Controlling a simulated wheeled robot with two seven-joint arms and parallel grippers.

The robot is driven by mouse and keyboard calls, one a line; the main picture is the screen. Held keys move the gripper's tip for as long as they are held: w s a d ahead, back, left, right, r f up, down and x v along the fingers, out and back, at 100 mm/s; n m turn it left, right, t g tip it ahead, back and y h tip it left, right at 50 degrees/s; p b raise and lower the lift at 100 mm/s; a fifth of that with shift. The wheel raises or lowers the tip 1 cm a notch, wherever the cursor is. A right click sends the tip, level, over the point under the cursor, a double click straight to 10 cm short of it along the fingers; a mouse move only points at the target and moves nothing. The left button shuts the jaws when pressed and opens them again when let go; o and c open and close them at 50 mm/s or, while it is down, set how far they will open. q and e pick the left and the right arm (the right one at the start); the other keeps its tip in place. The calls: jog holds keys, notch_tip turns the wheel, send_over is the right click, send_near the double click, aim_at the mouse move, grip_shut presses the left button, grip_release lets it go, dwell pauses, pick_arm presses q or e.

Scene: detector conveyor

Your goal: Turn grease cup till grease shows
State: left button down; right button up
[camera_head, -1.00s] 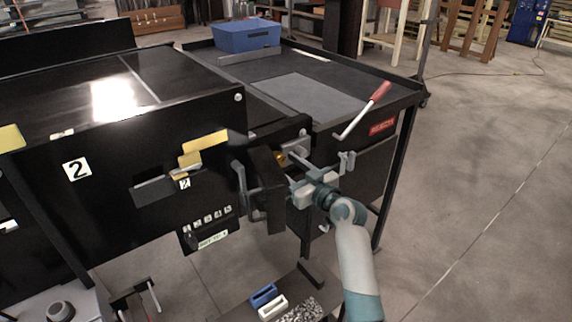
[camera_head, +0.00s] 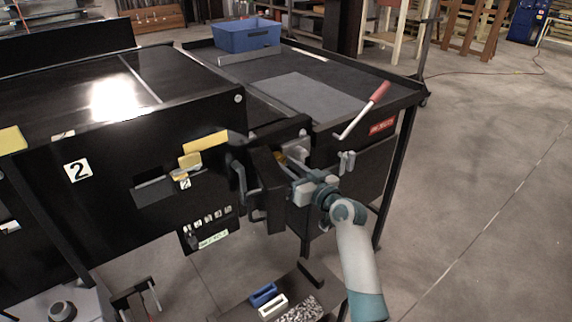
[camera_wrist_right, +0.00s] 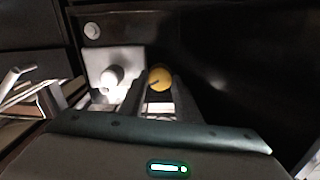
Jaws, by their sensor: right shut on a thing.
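The grease cup is a round yellow cap with a dark line across its face, seen in the right wrist view (camera_wrist_right: 159,78). In the head view only a bit of yellow (camera_head: 281,158) shows at the machine's end, beside a black bracket. My right gripper (camera_head: 287,164) reaches in from the right at that spot. In the right wrist view its two fingers (camera_wrist_right: 159,88) stand on both sides of the cap and are shut on it. No grease can be made out. My left gripper is not in view.
A pale block with a white knob (camera_wrist_right: 112,76) sits just left of the cap. A black bracket (camera_head: 267,190) stands close left of my right gripper. A blue bin (camera_head: 246,38) stands on the table behind. Open floor lies right.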

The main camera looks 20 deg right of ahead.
jog(key=m+p, duration=0.1)
jog(key=m, duration=0.3)
jog(key=shift+m+p, duration=0.6)
jog(key=shift+m, duration=0.6)
jog(key=o, duration=1)
jog(key=shift+o, duration=0.2)
